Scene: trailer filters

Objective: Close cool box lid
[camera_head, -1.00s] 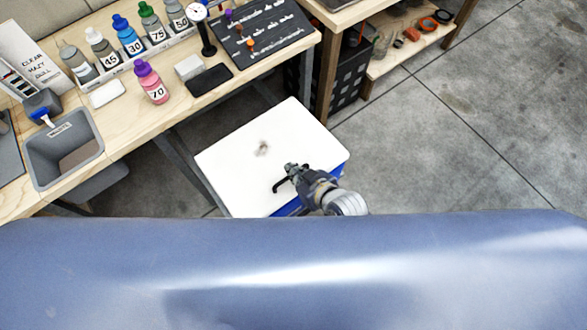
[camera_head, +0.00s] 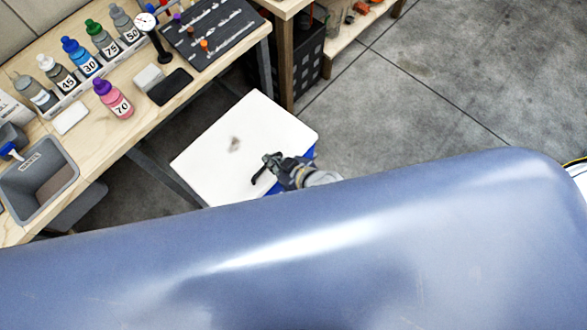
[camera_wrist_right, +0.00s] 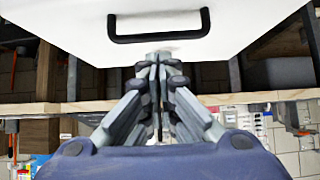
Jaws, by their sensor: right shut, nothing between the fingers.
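The cool box has a white lid (camera_head: 222,165) with a dark smudge, in the middle of the head view. Part of its blue body (camera_head: 308,154) shows under the lid's right edge. The lid lies over the body; whether it is fully seated cannot be told. My right gripper (camera_head: 269,161) is at the lid's front right edge, shut and empty. In the right wrist view, my right gripper (camera_wrist_right: 158,62) points at the white lid (camera_wrist_right: 70,25), just beside a black handle (camera_wrist_right: 158,36), with nothing held. Contact with the lid is unclear. My left gripper is not in view.
A wooden workbench (camera_head: 125,142) stands to the left, with several numbered bottles, a pink bottle (camera_head: 113,98) and a grey bin (camera_head: 40,175). A black crate (camera_head: 312,65) stands behind the box. Concrete floor (camera_head: 430,90) is clear to the right. My blue-grey body fills the front.

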